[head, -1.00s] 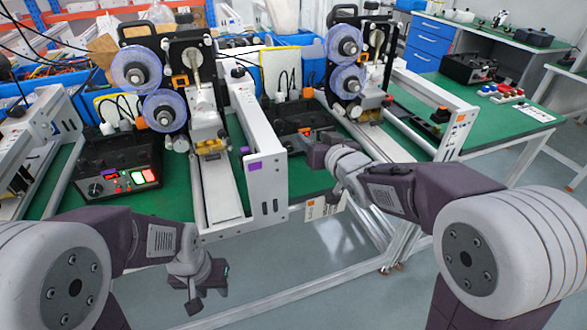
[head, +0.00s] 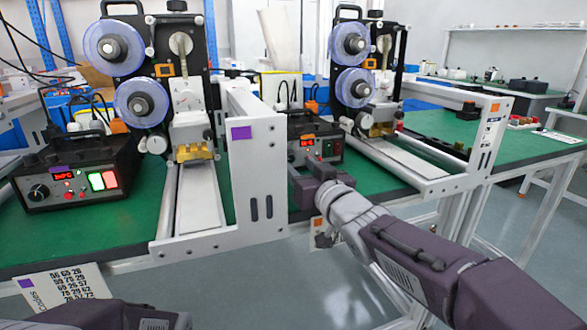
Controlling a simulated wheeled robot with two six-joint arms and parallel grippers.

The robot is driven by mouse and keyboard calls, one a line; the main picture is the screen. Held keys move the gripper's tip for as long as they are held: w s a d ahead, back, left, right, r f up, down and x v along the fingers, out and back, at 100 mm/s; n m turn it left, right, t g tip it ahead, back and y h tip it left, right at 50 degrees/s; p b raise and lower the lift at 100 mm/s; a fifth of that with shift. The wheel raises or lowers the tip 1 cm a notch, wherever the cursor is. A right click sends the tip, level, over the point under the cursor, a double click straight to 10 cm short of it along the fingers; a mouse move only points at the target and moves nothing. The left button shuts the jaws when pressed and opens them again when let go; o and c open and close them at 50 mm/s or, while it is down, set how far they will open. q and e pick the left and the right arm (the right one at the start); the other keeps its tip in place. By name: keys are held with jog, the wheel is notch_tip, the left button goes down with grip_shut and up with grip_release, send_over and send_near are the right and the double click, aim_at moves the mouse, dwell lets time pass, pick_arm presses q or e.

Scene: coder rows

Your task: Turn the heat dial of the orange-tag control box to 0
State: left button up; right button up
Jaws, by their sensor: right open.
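The orange-tag control box (head: 315,127) is a black box on the green bench, behind the white end panel of the left coder. Its orange tag (head: 308,137), a small red display (head: 307,143) and part of its buttons show. I cannot make out its heat dial; the panel edge and my gripper cover the lower left of its front. My right gripper (head: 305,172) is open and empty, just in front of the box's lower front. Contact with the box cannot be judged. Part of my left arm shows at the bottom left; its gripper is out of view.
A purple-tag control box (head: 80,160) stands at the left. The white end panel (head: 257,175) with a purple tag rises close to the left of my right gripper. The right coder's white frame (head: 470,160) stands to the right. Open floor lies in front.

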aim_at(290, 158)
jog(key=shift+x, duration=1.95)
grip_shut()
jog(key=shift+n+b, duration=0.3)
jog(key=shift+n, duration=0.1)
jog(key=n, duration=0.2)
jog(key=shift+n, duration=0.3)
jog(key=shift+n+b, duration=0.65)
jog(key=shift+n, duration=1.25)
